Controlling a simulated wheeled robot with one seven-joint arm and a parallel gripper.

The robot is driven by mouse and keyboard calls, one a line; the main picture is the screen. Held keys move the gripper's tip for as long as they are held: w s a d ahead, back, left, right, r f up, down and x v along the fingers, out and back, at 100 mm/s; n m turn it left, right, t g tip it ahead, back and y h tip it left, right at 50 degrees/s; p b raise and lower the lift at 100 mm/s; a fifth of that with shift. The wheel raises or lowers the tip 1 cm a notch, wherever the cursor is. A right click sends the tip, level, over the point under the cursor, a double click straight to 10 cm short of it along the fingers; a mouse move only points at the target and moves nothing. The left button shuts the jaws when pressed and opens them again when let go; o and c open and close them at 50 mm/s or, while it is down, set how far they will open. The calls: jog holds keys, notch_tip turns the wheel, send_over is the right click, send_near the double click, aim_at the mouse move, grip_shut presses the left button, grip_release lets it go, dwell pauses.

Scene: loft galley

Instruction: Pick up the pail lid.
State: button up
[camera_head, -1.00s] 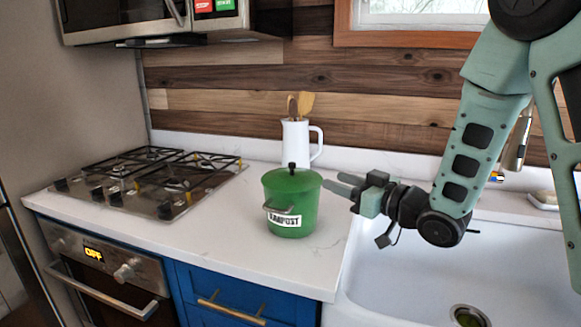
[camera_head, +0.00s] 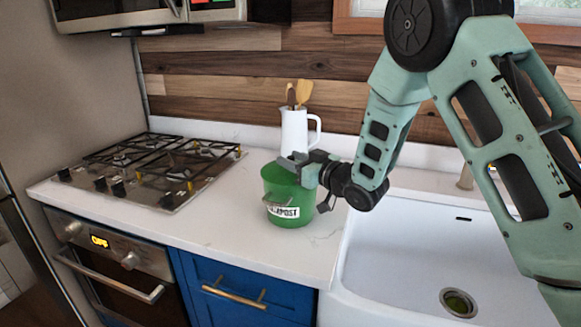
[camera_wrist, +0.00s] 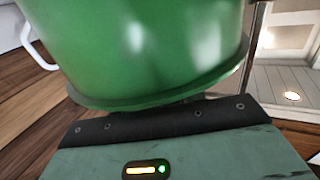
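The green pail (camera_head: 281,195) stands on the white counter, with a white label and a small front handle. Its lid (camera_head: 271,171) is at the top of the pail and partly covered by my gripper. My gripper (camera_head: 289,162) is at the lid's top, reaching in from the right, around where the lid's dark knob was seen. The knob is hidden now. In the wrist view the green pail (camera_wrist: 140,45) fills the upper middle, with its rim edge close to the gripper body. The fingertips do not show there, so I cannot tell whether they hold the knob.
A white pitcher (camera_head: 295,130) with wooden utensils stands just behind the pail. A gas cooktop (camera_head: 150,170) lies to the left. A white sink (camera_head: 440,245) lies to the right. The counter in front of the pail is clear.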

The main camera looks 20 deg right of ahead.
jog(key=shift+w+a, duration=0.3)
jog(key=shift+w, duration=0.25)
grip_shut()
jog(key=shift+r, duration=0.1)
